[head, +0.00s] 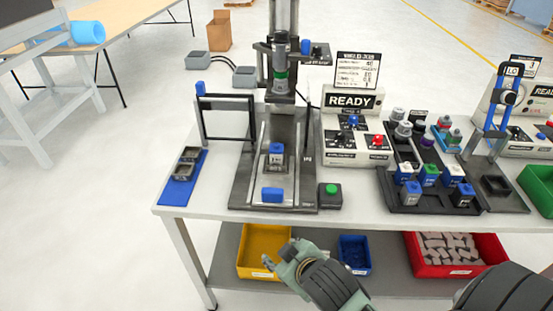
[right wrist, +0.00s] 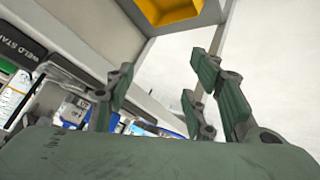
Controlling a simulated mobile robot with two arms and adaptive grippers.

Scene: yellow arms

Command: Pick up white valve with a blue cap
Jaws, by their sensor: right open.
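A white valve with a blue cap (head: 276,157) stands upright in the fixture of the press station (head: 240,190) on the table. Several similar small valves stand in the dark tray (head: 437,207) at the right, among them a blue-capped one at its front left (head: 410,193) and one at its front right (head: 462,194). One there has a green cap (head: 428,175). My right gripper (head: 281,256) is open and empty, in front of and below the table's front edge. Its spread fingers show in the right wrist view (right wrist: 160,78). My left gripper is not in view.
A yellow bin (head: 245,265), a blue bin (head: 354,243) and a red bin (head: 412,262) sit on the lower shelf. A green-button box (head: 331,199) and a READY control box (head: 352,150) stand beside the press. The table's front strip is mostly clear.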

